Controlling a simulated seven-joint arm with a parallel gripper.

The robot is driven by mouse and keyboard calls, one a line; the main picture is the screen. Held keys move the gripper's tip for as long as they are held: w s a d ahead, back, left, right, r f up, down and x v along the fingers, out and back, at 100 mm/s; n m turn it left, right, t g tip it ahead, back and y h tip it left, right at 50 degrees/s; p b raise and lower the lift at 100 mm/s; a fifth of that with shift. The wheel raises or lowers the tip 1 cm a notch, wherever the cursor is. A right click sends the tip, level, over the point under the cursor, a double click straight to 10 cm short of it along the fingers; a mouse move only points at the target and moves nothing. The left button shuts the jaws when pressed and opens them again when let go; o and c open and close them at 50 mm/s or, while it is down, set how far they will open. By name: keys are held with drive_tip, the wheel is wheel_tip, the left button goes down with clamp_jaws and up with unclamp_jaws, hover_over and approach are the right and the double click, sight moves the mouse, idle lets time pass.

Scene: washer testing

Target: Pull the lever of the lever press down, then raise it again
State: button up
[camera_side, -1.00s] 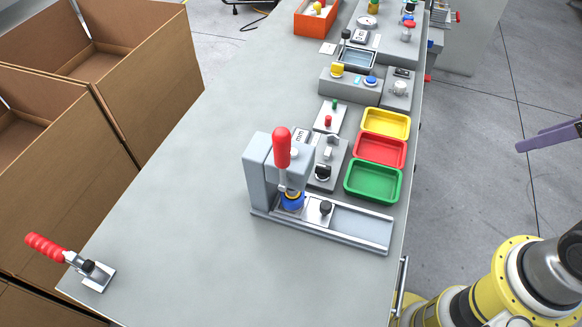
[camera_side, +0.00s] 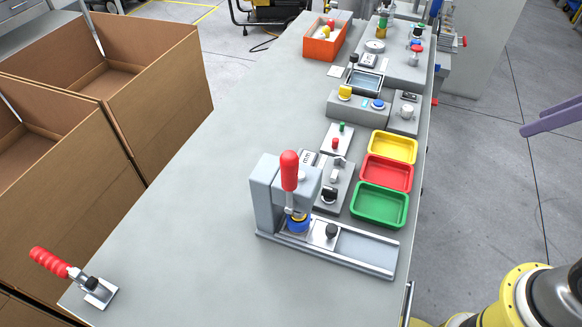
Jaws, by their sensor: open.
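The lever press (camera_side: 264,192) is a grey block on a long metal base rail near the front right of the table. Its lever has a red handle (camera_side: 289,170) that stands upright at the front of the block. Below the lever is a blue part (camera_side: 297,224) on the rail, with a black knob (camera_side: 331,231) to its right. The rest of my gripper is out of view.
Green (camera_side: 379,206), red (camera_side: 387,173) and yellow (camera_side: 392,147) trays stand behind the press. A toggle clamp with a red handle (camera_side: 50,263) sits at the front left corner. Control boxes and an orange bin (camera_side: 325,40) are farther back. The table's left half is clear.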

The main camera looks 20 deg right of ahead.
drive_tip(key=w+a+r+n+y, duration=0.1)
drive_tip(key=w+a+r+n, duration=0.2)
drive_tip(key=w+a+r, duration=0.25)
drive_tip(key=n+g+y, duration=0.2)
drive_tip(key=n+g, duration=0.2)
drive_tip(key=n, duration=0.2)
hover_over(297, 158)
drive_tip(key=s+d, duration=0.2)
drive_tip(key=d, duration=0.1)
wheel_tip(297, 158, down, 3)
drive_tip(key=x, duration=1.3)
drive_tip(key=shift+w, duration=0.1)
clamp_jaws()
